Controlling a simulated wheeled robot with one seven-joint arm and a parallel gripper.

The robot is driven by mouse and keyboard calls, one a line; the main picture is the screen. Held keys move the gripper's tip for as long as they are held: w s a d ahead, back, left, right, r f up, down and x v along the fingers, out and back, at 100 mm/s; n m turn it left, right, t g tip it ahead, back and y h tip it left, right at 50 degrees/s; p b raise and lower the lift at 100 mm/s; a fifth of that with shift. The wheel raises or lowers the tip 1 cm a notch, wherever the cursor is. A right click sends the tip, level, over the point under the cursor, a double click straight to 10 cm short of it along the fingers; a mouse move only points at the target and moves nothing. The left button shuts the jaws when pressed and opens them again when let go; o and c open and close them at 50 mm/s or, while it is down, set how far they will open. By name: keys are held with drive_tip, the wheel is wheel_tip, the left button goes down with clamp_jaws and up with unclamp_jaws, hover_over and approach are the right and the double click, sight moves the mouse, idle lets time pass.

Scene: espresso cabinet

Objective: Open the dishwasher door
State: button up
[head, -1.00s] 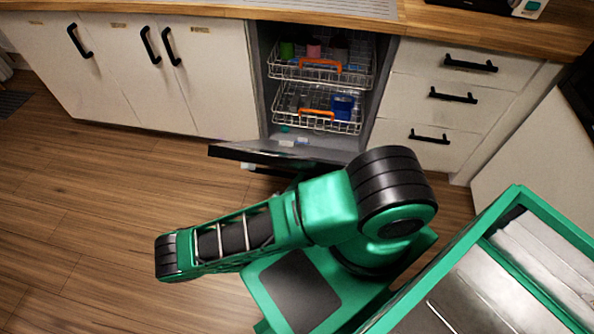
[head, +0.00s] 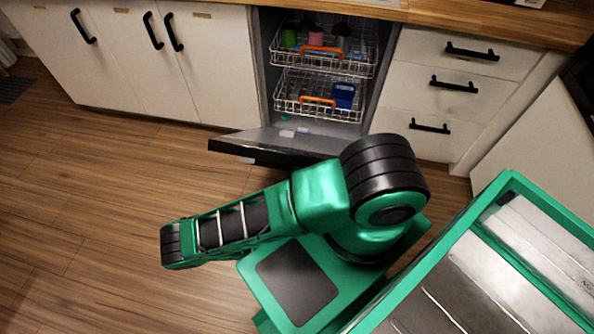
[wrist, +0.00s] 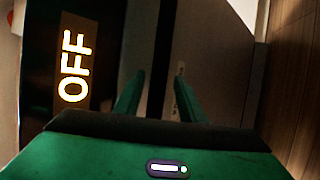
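The dishwasher (head: 262,90) stands open in the cabinet row. Its door (head: 268,138) is folded far down, close to level, with its inner face up. In the wrist view, a dark door panel with a lit "OFF" display (wrist: 75,57) is close on the left. My gripper (wrist: 157,95) shows there with its two green fingers apart, and a dark strip runs between them. I cannot tell whether they touch the door. In the head view my gripper is hidden behind my arm near the door.
Two wire racks with orange handles, an upper (head: 350,66) and a lower (head: 285,104), sit inside the dishwasher with cups and a blue item. White cabinets (head: 120,60) stand left and drawers (head: 450,85) right. The wooden floor (head: 100,190) at left is clear.

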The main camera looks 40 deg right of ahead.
drive_tip(key=shift+r, duration=0.5)
drive_tip(key=r, duration=0.2)
drive_tip(key=a+r, duration=0.1)
drive_tip(key=shift+r, duration=0.35)
drive_tip(key=s+a+r, duration=0.3)
drive_tip(key=a+r, duration=0.3)
drive_tip(key=a, duration=0.4)
drive_tip(key=shift+a+r, duration=0.15)
drive_tip(key=shift+c, duration=0.6)
